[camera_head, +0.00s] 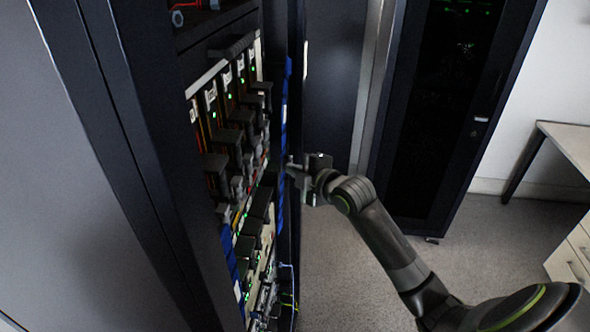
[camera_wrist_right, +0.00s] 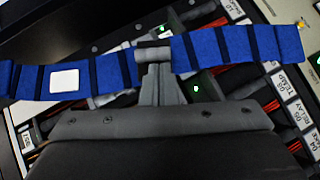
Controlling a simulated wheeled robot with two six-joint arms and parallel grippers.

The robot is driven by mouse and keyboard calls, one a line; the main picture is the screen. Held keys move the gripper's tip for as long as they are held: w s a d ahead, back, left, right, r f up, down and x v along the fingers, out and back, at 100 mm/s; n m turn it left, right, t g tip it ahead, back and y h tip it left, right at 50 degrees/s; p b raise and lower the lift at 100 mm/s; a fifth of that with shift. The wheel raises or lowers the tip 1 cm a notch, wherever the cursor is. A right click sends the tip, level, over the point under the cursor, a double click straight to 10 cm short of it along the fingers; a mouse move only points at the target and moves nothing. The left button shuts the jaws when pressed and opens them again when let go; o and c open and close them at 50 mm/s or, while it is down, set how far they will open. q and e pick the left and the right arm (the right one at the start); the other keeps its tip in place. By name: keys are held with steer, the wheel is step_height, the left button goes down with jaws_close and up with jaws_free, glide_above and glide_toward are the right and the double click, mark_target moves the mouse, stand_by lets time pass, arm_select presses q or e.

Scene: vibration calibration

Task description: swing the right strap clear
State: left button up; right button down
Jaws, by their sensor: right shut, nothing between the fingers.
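The right strap (camera_head: 286,95) is a blue band running upright along the right side of the open rack. In the right wrist view the strap (camera_wrist_right: 215,50) crosses the upper part, blue with dark stripes and a white label (camera_wrist_right: 64,81). My right gripper (camera_head: 291,167) is at the strap's edge, in front of the rack. In the wrist view my gripper's shut fingertips (camera_wrist_right: 154,54) overlap the middle of the strap, with nothing seen between them. I cannot tell whether they touch it. My left gripper is not in view.
A second blue strap (camera_head: 231,262) shows low on the rack's left side. Black-handled modules (camera_head: 240,120) with green lights fill the rack. A dark cabinet (camera_head: 440,110) stands behind, with a desk (camera_head: 570,140) at right. The floor (camera_head: 350,280) between is clear.

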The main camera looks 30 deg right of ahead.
steer(key=w+d+f+n+t+b, duration=0.3)
steer(key=w+d+b, duration=0.4)
steer(key=b, duration=1.3)
steer(key=shift+w+f+n+t, duration=0.15)
steer(key=shift+w+n+t, duration=0.35)
steer(key=shift+w, duration=0.65)
steer(key=shift+d+r, duration=0.1)
steer(key=shift+r, duration=0.1)
